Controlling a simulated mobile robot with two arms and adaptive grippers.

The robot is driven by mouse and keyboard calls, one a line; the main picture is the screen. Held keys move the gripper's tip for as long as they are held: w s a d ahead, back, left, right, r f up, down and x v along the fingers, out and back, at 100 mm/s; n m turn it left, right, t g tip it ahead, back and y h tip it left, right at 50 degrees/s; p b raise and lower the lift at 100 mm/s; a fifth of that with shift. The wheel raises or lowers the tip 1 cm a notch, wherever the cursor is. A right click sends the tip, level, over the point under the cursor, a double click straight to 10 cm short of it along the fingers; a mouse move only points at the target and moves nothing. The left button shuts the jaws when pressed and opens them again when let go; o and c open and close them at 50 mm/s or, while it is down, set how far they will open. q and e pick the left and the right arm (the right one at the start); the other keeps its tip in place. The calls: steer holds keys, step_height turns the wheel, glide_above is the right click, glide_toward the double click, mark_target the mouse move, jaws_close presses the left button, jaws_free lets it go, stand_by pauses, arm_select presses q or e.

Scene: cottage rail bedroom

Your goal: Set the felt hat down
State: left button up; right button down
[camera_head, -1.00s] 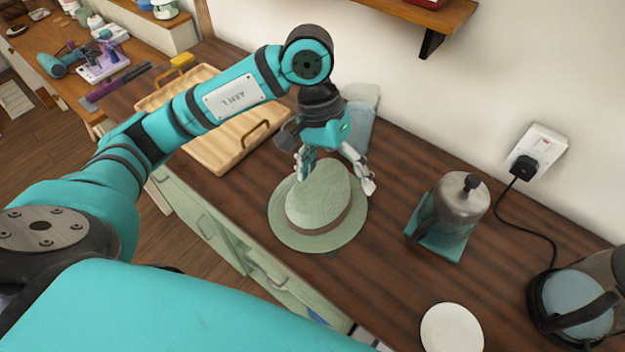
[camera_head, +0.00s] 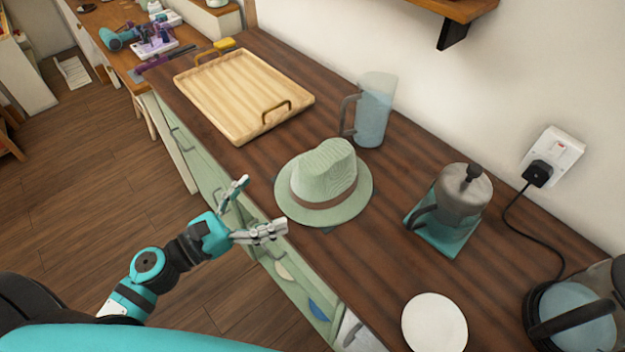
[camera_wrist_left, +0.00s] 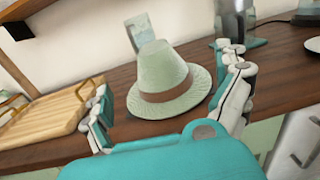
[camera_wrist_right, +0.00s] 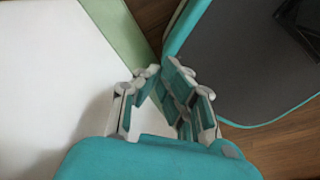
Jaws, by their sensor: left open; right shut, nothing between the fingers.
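The pale green felt hat (camera_head: 325,172) with a brown band rests brim-down, crown up, on the dark wooden counter. My left gripper (camera_head: 260,206) is open and empty, in front of the counter's edge and apart from the hat. In the left wrist view the hat (camera_wrist_left: 165,80) stands upright between and beyond the open fingers (camera_wrist_left: 172,100), with nothing held. My right gripper shows only in the right wrist view (camera_wrist_right: 165,85), shut and empty, near a white surface and a teal-rimmed dark panel.
A wooden tray (camera_head: 215,108) lies left of the hat. A clear jug (camera_head: 374,112) stands behind it. A metal pot (camera_head: 462,195) on a teal mat, a white plate (camera_head: 434,322) and a kettle (camera_head: 575,305) are to the right. A shelf (camera_head: 470,8) overhangs the wall.

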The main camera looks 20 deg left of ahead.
arm_select(q)
steer(key=p, duration=0.5)
glide_toward(321, 158)
steer(key=w+d, duration=0.2)
steer(key=w, duration=0.1)
steer(key=shift+d+f+n+y, duration=0.1)
steer(key=shift+d+n+y, duration=0.15)
steer(key=shift+n+y, duration=0.15)
steer(key=shift+w+d+f, duration=0.1)
steer(key=shift+w+d, duration=0.2)
steer(key=shift+w, duration=0.2)
steer(key=shift+w+d+p, duration=0.15)
steer(key=shift+w+p, duration=0.1)
steer(key=shift+p, duration=0.25)
steer(key=p+x, duration=0.2)
steer(key=x, duration=0.2)
steer(key=shift+w+d, duration=0.2)
steer(key=shift+w, duration=0.1)
steer(key=shift+s+a, duration=0.1)
steer(key=shift+c, duration=0.9)
steer(key=c, duration=1.4)
